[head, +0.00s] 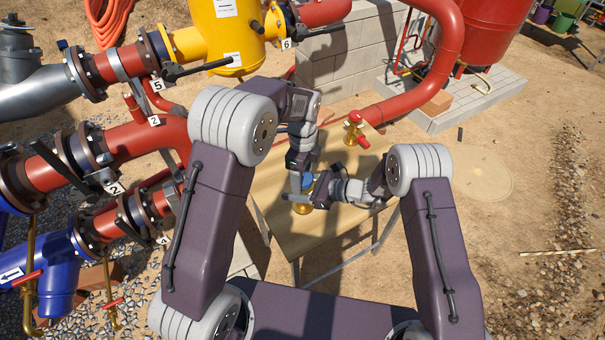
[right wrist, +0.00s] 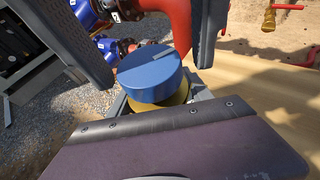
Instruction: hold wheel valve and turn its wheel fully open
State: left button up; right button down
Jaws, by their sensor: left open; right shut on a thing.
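The wheel valve stands on the wooden table (head: 280,222). Its blue wheel (head: 308,183) is partly hidden by my grippers, and its brass body (head: 302,208) shows below. My right gripper (head: 322,192) comes in from the right and is shut on the brass body, under the wheel. My left gripper (head: 299,180) is over the valve, open, with dark fingers on both sides of the wheel in the right wrist view; contact cannot be told.
A brass valve with a red handle (head: 354,132) stands at the table's far side. Red pipes (head: 148,142) and a yellow vessel (head: 228,35) are at the left and back. A grey block wall (head: 335,60) stands behind. Open sandy ground lies at the right.

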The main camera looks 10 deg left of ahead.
pick_arm(q)
jog(key=c, duration=1.4)
jog(key=n, duration=0.5)
jog(key=shift+n, duration=0.4)
jog(key=n, duration=0.4)
jog(key=shift+w+n, duration=0.15)
jog(key=shift+n, duration=0.25)
jog(key=shift+a+r, duration=0.1)
jog(key=o, duration=1.4)
jog(key=shift+s, duration=0.2)
